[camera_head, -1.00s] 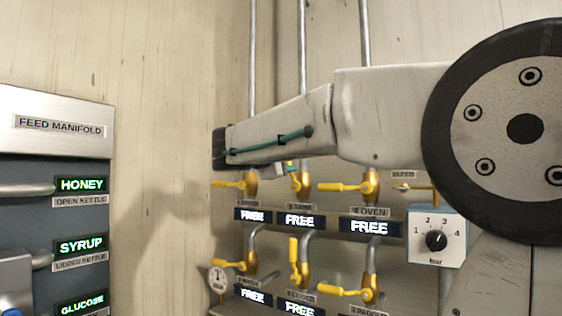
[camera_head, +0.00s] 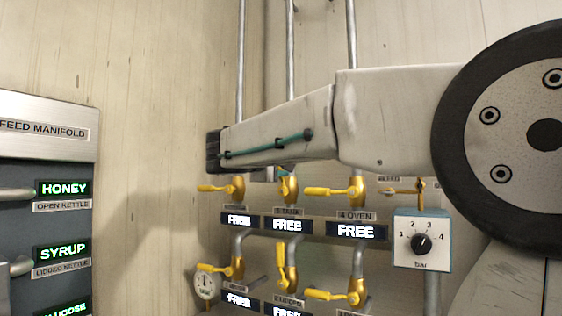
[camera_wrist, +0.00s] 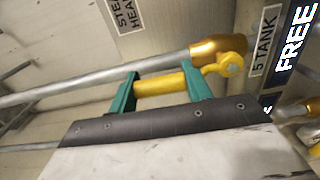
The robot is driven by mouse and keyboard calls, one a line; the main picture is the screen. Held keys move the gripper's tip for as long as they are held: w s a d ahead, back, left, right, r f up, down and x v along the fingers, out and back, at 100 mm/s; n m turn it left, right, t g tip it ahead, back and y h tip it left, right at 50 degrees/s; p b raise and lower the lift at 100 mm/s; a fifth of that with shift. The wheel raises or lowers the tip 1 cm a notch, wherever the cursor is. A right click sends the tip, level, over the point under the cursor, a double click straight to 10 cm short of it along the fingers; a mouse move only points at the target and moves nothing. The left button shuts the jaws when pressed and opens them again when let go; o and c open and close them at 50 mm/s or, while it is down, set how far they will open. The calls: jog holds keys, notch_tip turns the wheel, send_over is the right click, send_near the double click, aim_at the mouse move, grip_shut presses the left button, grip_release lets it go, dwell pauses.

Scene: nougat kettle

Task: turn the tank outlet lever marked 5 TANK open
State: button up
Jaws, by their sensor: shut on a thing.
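The 5 TANK lever is a yellow handle (camera_wrist: 160,84) on a brass valve body (camera_wrist: 218,48) in the wrist view. It lies roughly along the grey pipe feeding that valve. My gripper's green fingers (camera_wrist: 159,88) are shut on the handle, one finger at its free end and the other nearer the pivot. The 5 TANK label (camera_wrist: 264,40) is beside the valve. In the head view, the valve (camera_head: 288,189) is the middle one of the upper row, and my forearm hides the lever and most of my gripper.
Neighbouring yellow levers sit close: one at upper left (camera_head: 214,188), the 4 OVEN lever (camera_head: 328,191) at right, and more below. A pressure dial box (camera_head: 422,241) is to the right. The feed manifold (camera_head: 45,132) is at far left, with bare wall between.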

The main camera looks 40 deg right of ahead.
jog(key=o, duration=1.4)
jog(key=v, duration=0.8)
